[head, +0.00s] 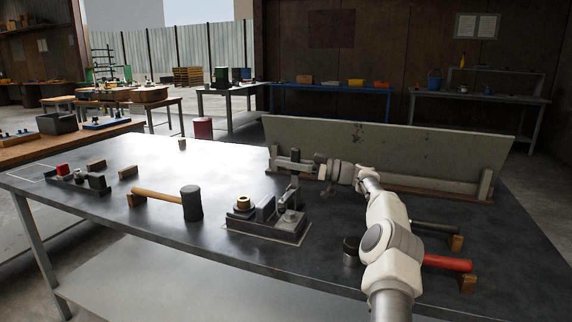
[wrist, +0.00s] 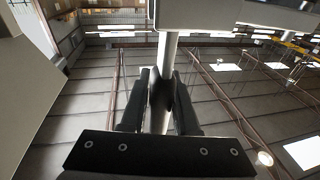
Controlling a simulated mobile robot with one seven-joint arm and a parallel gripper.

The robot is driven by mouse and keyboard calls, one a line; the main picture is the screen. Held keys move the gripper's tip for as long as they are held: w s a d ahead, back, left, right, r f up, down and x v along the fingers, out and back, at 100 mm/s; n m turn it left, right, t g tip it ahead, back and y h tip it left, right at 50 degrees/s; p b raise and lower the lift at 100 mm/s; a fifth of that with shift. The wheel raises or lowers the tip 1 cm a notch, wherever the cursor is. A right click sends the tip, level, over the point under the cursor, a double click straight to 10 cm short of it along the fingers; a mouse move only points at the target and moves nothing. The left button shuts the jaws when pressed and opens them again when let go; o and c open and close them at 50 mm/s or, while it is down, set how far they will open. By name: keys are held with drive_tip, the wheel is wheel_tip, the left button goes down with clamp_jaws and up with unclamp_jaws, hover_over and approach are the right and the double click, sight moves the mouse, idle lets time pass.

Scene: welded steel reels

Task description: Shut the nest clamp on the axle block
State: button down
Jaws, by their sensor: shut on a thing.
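The nest clamp (head: 289,217) sits on a dark base plate on the steel table in the head view, its lever (head: 295,183) standing up. A dark block with a brass ring (head: 243,203), which looks like the axle block, sits at the left of the same base. My gripper (head: 287,161) is at the top of the lever. In the wrist view its two dark fingers (wrist: 160,95) are shut on a grey rod (wrist: 168,55), which appears to be the clamp's lever. Where the clamp's tip meets the block is too small to tell.
A mallet (head: 168,200) lies left of the clamp. A long grey panel (head: 400,155) stands along the table's back.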

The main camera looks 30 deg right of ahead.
drive_tip(key=shift+s+a+f+n, duration=0.1)
drive_tip(key=shift+a+n, duration=0.05)
drive_tip(key=shift+n, duration=0.15)
idle(0.4)
drive_tip(key=c, duration=0.7)
unclamp_jaws()
drive_tip(key=shift+o, duration=0.2)
drive_tip(key=shift+s, duration=0.1)
drive_tip(key=p+v, duration=0.2)
drive_tip(key=v, duration=0.5)
drive_tip(key=shift+d, duration=0.2)
